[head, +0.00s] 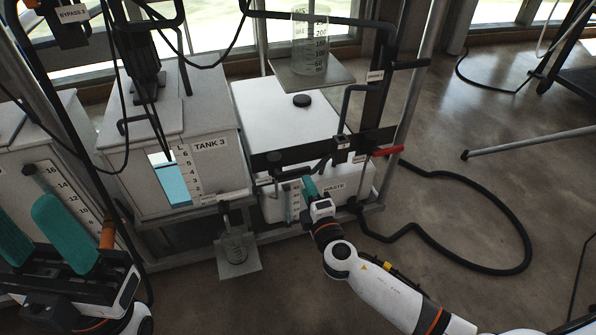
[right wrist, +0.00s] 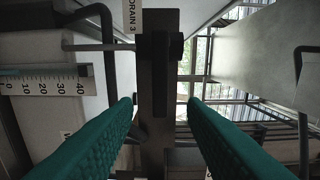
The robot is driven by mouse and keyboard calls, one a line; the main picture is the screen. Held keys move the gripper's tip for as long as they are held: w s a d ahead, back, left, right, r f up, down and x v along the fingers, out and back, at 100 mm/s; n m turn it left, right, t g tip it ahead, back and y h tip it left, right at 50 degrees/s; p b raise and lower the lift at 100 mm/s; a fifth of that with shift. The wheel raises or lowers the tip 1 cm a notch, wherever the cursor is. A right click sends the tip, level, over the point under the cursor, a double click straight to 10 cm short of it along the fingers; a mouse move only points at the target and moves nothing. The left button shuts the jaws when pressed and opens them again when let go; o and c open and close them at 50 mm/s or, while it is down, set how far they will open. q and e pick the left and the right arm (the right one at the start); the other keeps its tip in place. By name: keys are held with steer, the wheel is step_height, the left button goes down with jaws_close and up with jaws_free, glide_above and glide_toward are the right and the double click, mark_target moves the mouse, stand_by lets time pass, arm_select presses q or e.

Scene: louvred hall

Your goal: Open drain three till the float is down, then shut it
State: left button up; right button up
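Tank 3 (head: 205,180) is a grey box with a scale and a window that shows blue liquid (head: 172,180). I cannot make out a float. My right gripper (head: 309,183) is low in front of the white waste container (head: 345,190). In the right wrist view its teal fingers (right wrist: 163,102) are apart, with a dark upright bar (right wrist: 160,75) between and beyond them. A label reading DRAIN 3 (right wrist: 131,18) is beside that bar. I cannot tell whether the fingers touch it. My left gripper (head: 42,225) is open and empty at the left.
A red lever (head: 388,151) sticks out right of the waste container. A glass beaker (head: 310,45) stands on a shelf above, and a smaller vessel (head: 236,247) on a low plate. A black hose (head: 500,268) loops on the floor at right. A scale (right wrist: 50,85) shows beside the right gripper.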

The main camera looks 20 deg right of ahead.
mark_target(301, 174)
steer(key=shift+w+a+b, duration=0.15)
steer(key=shift+w+b, duration=0.5)
steer(key=shift+w, duration=2.8)
jaws_close()
